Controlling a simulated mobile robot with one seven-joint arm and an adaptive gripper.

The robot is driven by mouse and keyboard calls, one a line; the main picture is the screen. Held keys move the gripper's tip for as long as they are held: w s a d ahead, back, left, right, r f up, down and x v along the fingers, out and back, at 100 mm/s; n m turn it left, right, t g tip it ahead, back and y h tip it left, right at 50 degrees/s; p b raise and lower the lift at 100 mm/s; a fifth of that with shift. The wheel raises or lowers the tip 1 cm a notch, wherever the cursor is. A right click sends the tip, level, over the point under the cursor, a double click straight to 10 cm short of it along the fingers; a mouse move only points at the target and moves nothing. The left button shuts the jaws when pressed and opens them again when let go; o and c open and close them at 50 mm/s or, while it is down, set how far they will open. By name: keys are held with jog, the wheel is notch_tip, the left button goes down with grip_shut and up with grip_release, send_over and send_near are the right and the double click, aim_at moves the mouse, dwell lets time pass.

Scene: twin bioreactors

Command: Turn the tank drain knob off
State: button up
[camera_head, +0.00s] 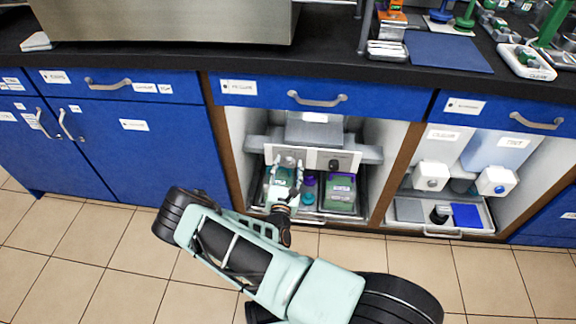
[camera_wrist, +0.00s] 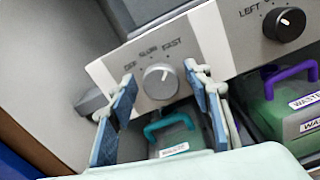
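In the head view my gripper (camera_head: 285,176) reaches into the open middle cabinet bay, at the panel's left part, and largely hides the knob.
A black knob (camera_wrist: 284,24) beside a LEFT label sits on the panel's right part. Below stand a green waste container with a purple handle (camera_wrist: 290,105) and one with a teal handle (camera_wrist: 168,124). A wooden divider (camera_head: 398,172) separates the right bay. The floor (camera_head: 490,275) is clear.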

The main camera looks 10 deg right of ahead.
jog(key=c, duration=0.9)
jog(key=shift+c, duration=0.2)
jog(key=shift+n, duration=0.3)
jog(key=n+p, duration=0.1)
jog(key=n, duration=0.1)
jog(key=shift+r+n, duration=0.1)
jog(key=shift+n, duration=0.3)
jog(key=n+p, duration=0.1)
jog(key=n, duration=0.4)
jog(key=shift+a, duration=0.15)
jog(key=n, duration=0.4)
jog(key=shift+w+n+p, duration=0.1)
jog(key=shift+n+p, duration=0.2)
jog(key=shift+n, duration=0.1)
jog(key=shift+f+n, duration=0.2)
jog(key=shift+n, duration=2.1)
